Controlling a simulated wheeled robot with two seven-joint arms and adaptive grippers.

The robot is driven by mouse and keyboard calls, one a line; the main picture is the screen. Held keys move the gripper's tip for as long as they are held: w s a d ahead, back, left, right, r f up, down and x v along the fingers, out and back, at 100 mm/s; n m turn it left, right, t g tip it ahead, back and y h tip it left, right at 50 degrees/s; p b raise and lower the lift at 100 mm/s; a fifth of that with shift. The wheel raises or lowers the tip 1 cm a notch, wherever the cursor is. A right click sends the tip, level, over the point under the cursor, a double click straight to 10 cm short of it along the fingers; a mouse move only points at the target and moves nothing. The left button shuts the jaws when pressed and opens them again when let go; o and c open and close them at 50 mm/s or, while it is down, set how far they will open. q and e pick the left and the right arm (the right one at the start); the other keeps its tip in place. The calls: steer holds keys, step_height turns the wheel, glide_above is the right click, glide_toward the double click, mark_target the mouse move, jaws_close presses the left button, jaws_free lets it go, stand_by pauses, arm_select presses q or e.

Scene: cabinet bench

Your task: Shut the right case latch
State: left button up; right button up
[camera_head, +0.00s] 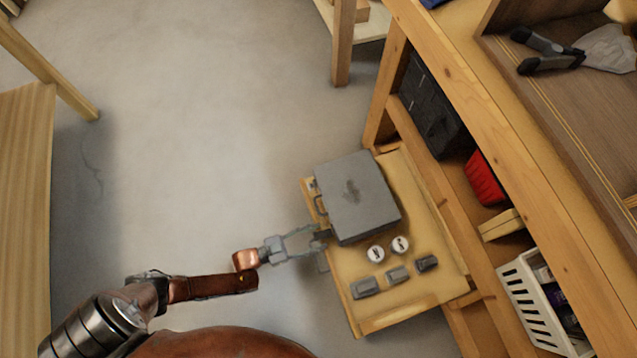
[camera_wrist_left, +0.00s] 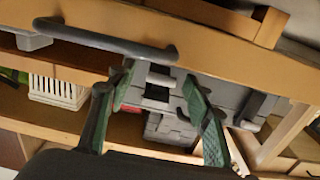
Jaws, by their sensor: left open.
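A grey case (camera_head: 358,195) lies with its lid down on the pulled-out wooden drawer (camera_head: 395,310). My left gripper (camera_head: 322,236) is at the case's front edge, near its lower corner, with open fingers. In the left wrist view the two green-padded fingers of my left gripper (camera_wrist_left: 163,95) stand apart, with a grey and black latch part (camera_wrist_left: 158,78) of the case front between them. I cannot tell whether they touch it or how far the latch is closed. The case handle (camera_head: 320,204) is at the front edge. My right gripper is not in view.
Two white round dials (camera_head: 388,249) and several grey blocks (camera_head: 397,275) sit beside the case. A grey drawer handle (camera_wrist_left: 105,40) crosses near the fingers. The wooden bench (camera_head: 500,130) rises at right, with a red bin (camera_head: 485,180) and white basket (camera_head: 530,305).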

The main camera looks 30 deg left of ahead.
arm_select(q)
steer(key=shift+w+d, duration=0.15)
steer(key=shift+r, duration=0.1)
steer(key=c, duration=1.1)
